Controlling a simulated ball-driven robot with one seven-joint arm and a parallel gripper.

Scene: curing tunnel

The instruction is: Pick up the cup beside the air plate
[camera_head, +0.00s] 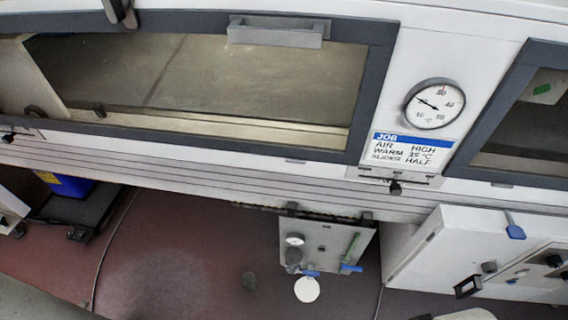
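A pale upright plate (325,240) with a small gauge, a dark knob and blue-handled valves stands below the tunnel, low in the picture; it looks like the air plate. A white round shape (307,289) lies at its lower edge, on or in front of the red-brown floor. It may be the cup seen from above, but I cannot tell for sure. My gripper is not in view.
The tunnel front with windows and a bar handle (275,32) fills the top. A dial (433,103) sits above a job card (413,147). A white cabinet (450,250) stands at right. A blue container (66,186) is at left. The floor (180,265) between is mostly clear, with thin cables.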

